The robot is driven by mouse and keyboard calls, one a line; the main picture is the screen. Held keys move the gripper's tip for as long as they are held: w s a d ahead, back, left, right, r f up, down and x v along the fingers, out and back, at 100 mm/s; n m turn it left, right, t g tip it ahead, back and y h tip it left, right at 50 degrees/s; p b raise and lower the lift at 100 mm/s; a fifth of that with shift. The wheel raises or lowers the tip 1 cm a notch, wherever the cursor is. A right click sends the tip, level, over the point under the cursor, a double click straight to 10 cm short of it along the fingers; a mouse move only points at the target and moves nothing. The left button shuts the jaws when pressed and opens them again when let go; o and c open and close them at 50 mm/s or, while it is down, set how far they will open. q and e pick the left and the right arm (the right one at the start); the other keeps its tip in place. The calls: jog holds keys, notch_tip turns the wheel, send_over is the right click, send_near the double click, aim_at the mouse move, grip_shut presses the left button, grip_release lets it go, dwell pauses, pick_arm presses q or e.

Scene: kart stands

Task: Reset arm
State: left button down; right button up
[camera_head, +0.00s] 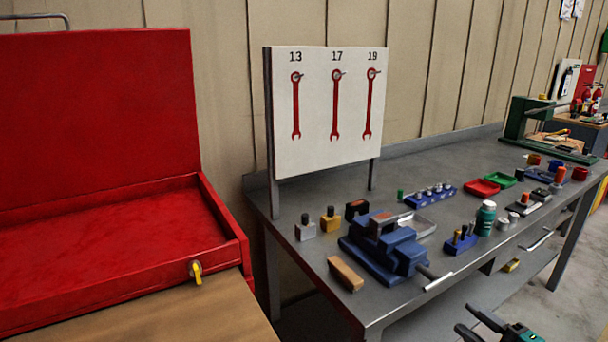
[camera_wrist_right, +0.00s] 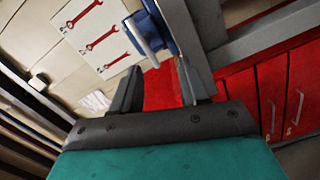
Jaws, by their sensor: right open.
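My right gripper (camera_head: 480,322) shows at the bottom edge of the head view, low in front of the grey workbench. Its dark fingers are apart and nothing is between them. In the right wrist view the open fingers (camera_wrist_right: 158,88) point toward the bench's underside and a red cabinet (camera_wrist_right: 160,85), without touching anything that I can make out. My left gripper is not in view.
The grey workbench (camera_head: 430,165) carries a blue vise (camera_head: 385,245), a wooden block (camera_head: 345,273), a green bottle (camera_head: 485,218) and red and green trays. A white board (camera_head: 330,110) holds wrenches. An open red box (camera_head: 110,235) stands left. Floor at the lower right is clear.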

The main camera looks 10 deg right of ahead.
jog(key=s+a+f+m+g+h, duration=0.2)
jog(key=s+a+f+m, duration=0.4)
jog(key=a, duration=0.4)
jog(key=s+a+f+m+g+h, duration=0.1)
jog(key=s+a+f+m+g, duration=0.3)
jog(key=s+a+f+m, duration=0.3)
jog(key=s+a+m, duration=0.1)
jog(key=a+m, duration=0.1)
jog(key=a, duration=0.1)
jog(key=shift+s+a+f+m+h, duration=0.2)
jog(key=shift+a+m+h, duration=0.1)
jog(key=shift+h, duration=0.1)
